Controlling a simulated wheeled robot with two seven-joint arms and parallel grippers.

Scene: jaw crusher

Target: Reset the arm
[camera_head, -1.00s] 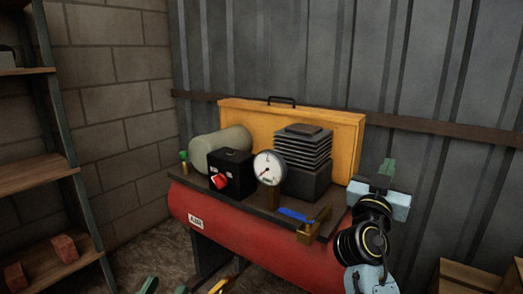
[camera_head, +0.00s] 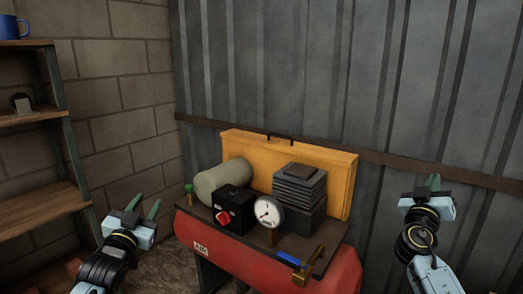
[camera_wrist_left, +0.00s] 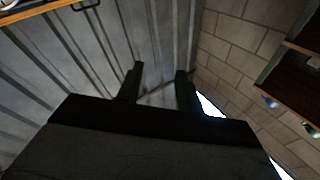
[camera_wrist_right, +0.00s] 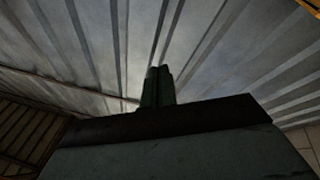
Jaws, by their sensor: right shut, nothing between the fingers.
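My left gripper (camera_head: 145,208) is raised at the left of the head view, in front of the shelf and block wall. Its two green fingers stand apart with nothing between them, also in the left wrist view (camera_wrist_left: 158,88). My right gripper (camera_head: 432,182) is raised at the right, clear of the compressor and in front of the metal wall. Its fingers are together and empty in the right wrist view (camera_wrist_right: 157,85). The red air compressor (camera_head: 268,262) stands between the two arms, and neither gripper touches it.
The compressor carries a black box with a red knob (camera_head: 223,216), a gauge (camera_head: 268,211), a blue-handled valve (camera_head: 290,259) and a finned block (camera_head: 299,187). An orange panel (camera_head: 335,178) stands behind. A wooden shelf (camera_head: 40,208) with a blue mug (camera_head: 11,27) is at the left.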

